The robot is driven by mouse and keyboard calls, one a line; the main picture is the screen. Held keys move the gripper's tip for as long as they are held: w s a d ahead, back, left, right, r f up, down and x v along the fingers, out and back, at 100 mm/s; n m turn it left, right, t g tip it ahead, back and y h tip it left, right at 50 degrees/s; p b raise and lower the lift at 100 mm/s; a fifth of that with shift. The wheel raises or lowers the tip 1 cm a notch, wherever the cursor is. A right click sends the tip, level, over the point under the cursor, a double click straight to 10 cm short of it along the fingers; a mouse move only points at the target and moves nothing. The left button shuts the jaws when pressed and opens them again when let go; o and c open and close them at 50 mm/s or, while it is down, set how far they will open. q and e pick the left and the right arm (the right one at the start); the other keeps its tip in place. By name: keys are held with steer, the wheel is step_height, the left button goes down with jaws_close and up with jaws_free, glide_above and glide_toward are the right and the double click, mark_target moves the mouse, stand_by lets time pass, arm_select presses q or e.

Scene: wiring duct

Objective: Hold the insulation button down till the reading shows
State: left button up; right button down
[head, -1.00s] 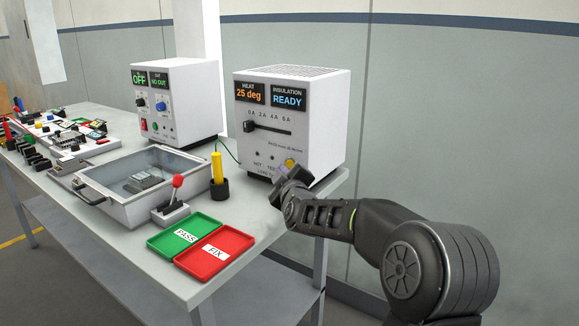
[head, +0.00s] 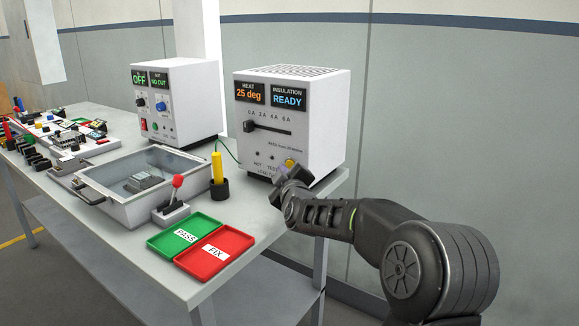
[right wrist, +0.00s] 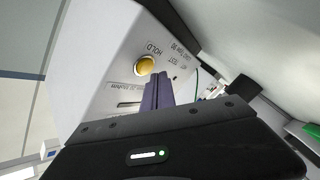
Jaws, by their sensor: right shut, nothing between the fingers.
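The white test box (head: 322,125) stands at the right end of the table. Its displays read "HEAT 25 deg" and "INSULATION READY" (head: 289,96). The round yellow button (head: 290,163) is low on its front face; in the right wrist view the button (right wrist: 144,65) is beside a "HOLD" label. My right gripper (head: 284,186) is in front of the box's lower front, just below the button. In the right wrist view its shut fingers (right wrist: 158,84) are right next to the button; I cannot tell whether they touch the box. My left gripper is not in view.
A second white box (head: 195,100) reading "OFF" stands to the left.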

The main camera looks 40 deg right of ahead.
steer(key=shift+d, duration=0.15)
steer(key=shift+w+d, duration=0.1)
steer(key=shift+d, duration=0.15)
steer(key=shift+w+d+b, duration=0.1)
steer(key=shift+d+b, duration=0.25)
stand_by(0.6)
steer(key=shift+a, duration=0.1)
stand_by(4.0)
steer(key=shift+a+r+p, duration=0.1)
steer(key=shift+a+p, duration=0.25)
steer(key=shift+p, duration=0.2)
steer(key=shift+s+a, duration=0.25)
steer(key=shift+a, duration=0.1)
